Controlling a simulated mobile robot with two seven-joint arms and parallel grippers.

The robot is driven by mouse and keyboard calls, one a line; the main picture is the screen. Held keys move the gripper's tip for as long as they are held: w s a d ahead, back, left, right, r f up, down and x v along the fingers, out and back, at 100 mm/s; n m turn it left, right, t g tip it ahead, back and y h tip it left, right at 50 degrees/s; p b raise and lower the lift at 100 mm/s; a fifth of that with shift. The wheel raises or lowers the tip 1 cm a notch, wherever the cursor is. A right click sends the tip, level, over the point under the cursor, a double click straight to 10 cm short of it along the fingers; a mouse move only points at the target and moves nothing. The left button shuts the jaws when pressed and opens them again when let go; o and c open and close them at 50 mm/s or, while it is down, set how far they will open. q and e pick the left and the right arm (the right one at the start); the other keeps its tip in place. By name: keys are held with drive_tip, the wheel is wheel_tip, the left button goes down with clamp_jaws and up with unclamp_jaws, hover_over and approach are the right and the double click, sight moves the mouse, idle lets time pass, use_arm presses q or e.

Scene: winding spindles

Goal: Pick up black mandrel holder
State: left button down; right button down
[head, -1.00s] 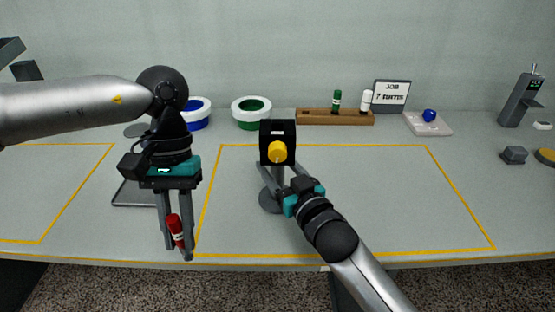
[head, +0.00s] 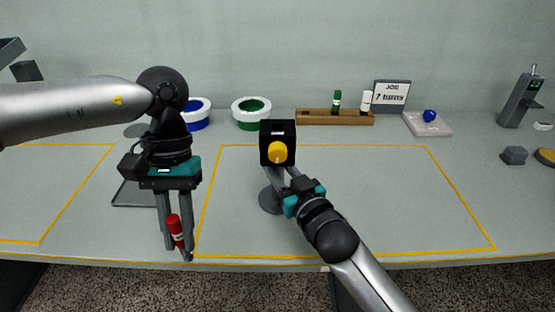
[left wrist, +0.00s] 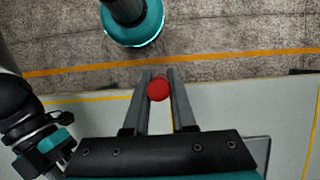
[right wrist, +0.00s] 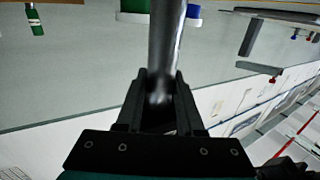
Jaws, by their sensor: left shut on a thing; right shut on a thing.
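The black mandrel holder (head: 277,135) stands upright near the middle of the table. The shiny post (right wrist: 164,45) runs between the right fingers in the right wrist view. My left gripper (head: 178,254) is shut on a red spool with a white band (head: 175,229), near the table's front edge. The spool's red round end (left wrist: 158,88) shows between the fingertips in the left wrist view.
Blue (head: 196,122) and green (head: 251,124) white-rimmed bowls stand at the back. A wooden rack (head: 318,117) holds a green and a white spool beside a job sign (head: 391,94). A pale tray (head: 440,130) carries a blue item. The yellow-outlined area right of the holder is clear.

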sight(173, 218)
idle(0.5)
